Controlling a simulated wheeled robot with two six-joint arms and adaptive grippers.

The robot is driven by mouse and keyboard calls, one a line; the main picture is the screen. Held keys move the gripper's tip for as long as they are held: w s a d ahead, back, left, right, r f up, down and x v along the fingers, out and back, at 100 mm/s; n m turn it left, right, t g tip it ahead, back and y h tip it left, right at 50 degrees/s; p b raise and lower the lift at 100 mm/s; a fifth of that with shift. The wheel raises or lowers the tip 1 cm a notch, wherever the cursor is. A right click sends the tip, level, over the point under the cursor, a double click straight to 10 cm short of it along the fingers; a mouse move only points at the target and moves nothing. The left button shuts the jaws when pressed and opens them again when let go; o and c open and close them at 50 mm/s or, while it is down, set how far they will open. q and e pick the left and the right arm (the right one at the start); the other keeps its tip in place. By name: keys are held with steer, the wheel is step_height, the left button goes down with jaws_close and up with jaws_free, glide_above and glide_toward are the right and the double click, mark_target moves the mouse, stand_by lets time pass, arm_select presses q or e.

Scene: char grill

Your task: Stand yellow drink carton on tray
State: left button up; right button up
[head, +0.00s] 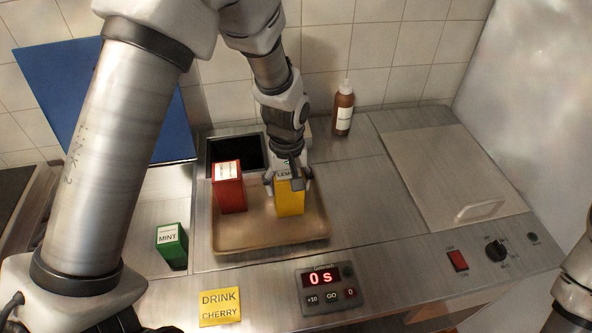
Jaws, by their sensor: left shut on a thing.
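The yellow drink carton (290,199), labelled with a word starting LEM, stands upright on the right part of the tan tray (240,242). My left gripper (287,180) comes down from above and is shut on the top of the carton. A red carton (229,189) stands on the left part of the same tray, apart from the yellow one. Of my right arm only a link shows at the right edge; its gripper is not in view.
A green MINT carton (172,245) stands left of the tray. A yellow DRINK CHERRY card (220,307) and a timer reading 0 s (325,289) lie in front. A brown bottle (343,109) stands behind. The counter right of the tray is clear.

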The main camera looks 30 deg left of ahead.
arm_select(q)
steer(key=w+f+p, duration=0.1)
steer(key=w, duration=0.1)
steer(key=w+f+p, duration=0.1)
steer(key=w, duration=0.1)
steer(key=w+f+p, duration=0.2)
steer(key=shift+w+a, duration=0.35)
steer(key=shift+w, duration=0.05)
steer(key=shift+f, duration=0.1)
steer(key=o, duration=1.5)
